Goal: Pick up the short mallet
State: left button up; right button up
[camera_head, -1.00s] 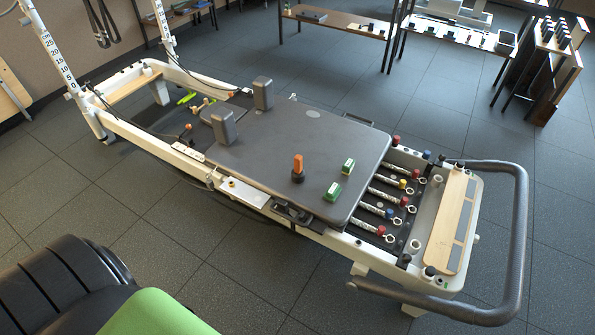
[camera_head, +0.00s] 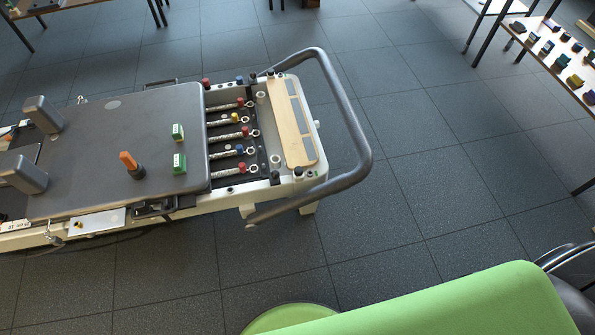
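An upright object with a short orange handle and a dark, round bottom (camera_head: 130,163) stands on the grey padded carriage (camera_head: 95,170) of the reformer. It looks like the short mallet, handle up, but it is small in the picture and I cannot be sure. Two small green-and-white blocks stand to its right, one farther back (camera_head: 178,132) and one nearer (camera_head: 179,163). Neither of my grippers is in view. Nothing is seen touching the orange-handled object.
The reformer's springs (camera_head: 230,135), wooden foot platform (camera_head: 291,121) and curved grey bar (camera_head: 345,110) lie to the right of the carriage. Grey shoulder blocks (camera_head: 42,114) stand at left. A table with several small items (camera_head: 565,60) is at upper right. Open tiled floor (camera_head: 440,170) lies between.

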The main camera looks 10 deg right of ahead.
aim_at(136, 170)
jog(key=i+j, duration=0.3)
jog(key=j, duration=0.15)
jog(key=i+j, duration=0.25)
jog(key=j, duration=0.2)
jog(key=i+j, duration=0.3)
jog(key=j, duration=0.15)
jog(key=u, duration=0.05)
